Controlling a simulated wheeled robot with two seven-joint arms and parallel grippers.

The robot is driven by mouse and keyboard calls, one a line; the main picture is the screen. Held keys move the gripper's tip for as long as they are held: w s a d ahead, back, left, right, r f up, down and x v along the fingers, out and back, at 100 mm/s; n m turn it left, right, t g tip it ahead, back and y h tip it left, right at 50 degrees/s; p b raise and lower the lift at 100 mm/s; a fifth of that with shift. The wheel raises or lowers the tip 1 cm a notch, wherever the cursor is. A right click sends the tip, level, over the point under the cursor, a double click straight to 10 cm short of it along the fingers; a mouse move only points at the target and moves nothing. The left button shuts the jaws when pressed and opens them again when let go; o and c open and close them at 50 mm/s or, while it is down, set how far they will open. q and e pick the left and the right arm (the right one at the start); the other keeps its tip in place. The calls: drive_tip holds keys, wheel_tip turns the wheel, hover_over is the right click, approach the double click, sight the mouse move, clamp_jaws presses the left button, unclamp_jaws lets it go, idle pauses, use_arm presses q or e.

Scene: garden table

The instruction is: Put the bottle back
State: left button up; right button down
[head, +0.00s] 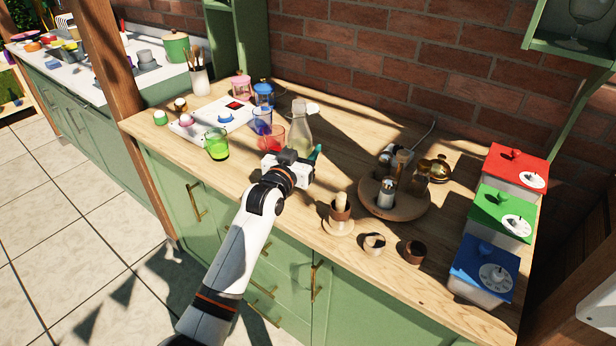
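A clear glass bottle (300,128) with a narrow neck stands upright on the wooden counter (345,130), left of the picture's middle. My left gripper (287,163) is just in front of it, low over the counter. Its fingers are hidden, so I cannot tell whether they are open or touch the bottle. A slim teal item (315,154) shows beside the gripper. A round wooden tray (408,211) to the right holds several small containers, among them a pale one with a grey top (386,192). I see no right gripper fingers; only a white part shows at the right edge.
Red (271,138), blue (261,122) and green (217,147) glasses stand left of the gripper. A wooden stand (340,215) and small cups (374,243) sit near the front edge. Red, green and blue boxes (484,268) with dials line the right end.

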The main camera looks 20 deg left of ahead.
use_arm(q)
drive_tip(key=shift+f, duration=0.75)
wheel_tip(320, 180, down, 3)
drive_tip(key=shift+f, duration=0.35)
use_arm(e)
drive_tip(key=shift+s+f, duration=0.15)
drive_tip(key=shift+s, duration=0.65)
use_arm(q)
drive_tip(key=shift+s, duration=0.1)
use_arm(e)
drive_tip(key=shift+d, duration=0.1)
use_arm(q)
drive_tip(key=shift+f, duration=0.2)
drive_tip(key=o, duration=1.4)
drive_tip(key=shift+c, duration=0.2)
use_arm(e)
drive_tip(key=shift+w, duration=0.15)
